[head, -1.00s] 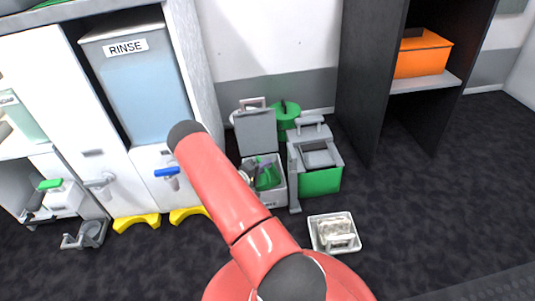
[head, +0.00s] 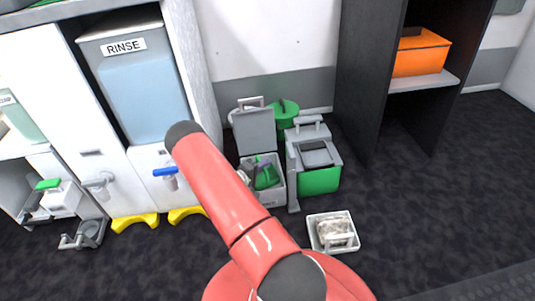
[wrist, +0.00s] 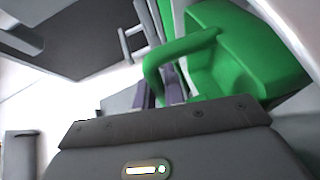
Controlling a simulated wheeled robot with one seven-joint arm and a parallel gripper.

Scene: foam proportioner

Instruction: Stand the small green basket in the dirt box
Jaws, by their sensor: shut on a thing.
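The small green basket (head: 267,178) shows in the head view inside the mouth of a pale box (head: 272,199) with a raised grey lid (head: 255,130); I take this for the dirt box, though its label is not readable. In the wrist view the basket (wrist: 245,55) is large and close, tilted, with its green handle (wrist: 160,62) towards me. My gripper (wrist: 165,92) has its dark fingers at the handle and is shut on the basket. Whether the basket touches the box floor is hidden.
A grey-and-green bin (head: 319,178) stands close to the box's right. A round green container (head: 286,112) is behind. A white tray (head: 333,247) lies on the floor in front. The rinse cabinet (head: 145,90) stands left. Dark floor at right is free.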

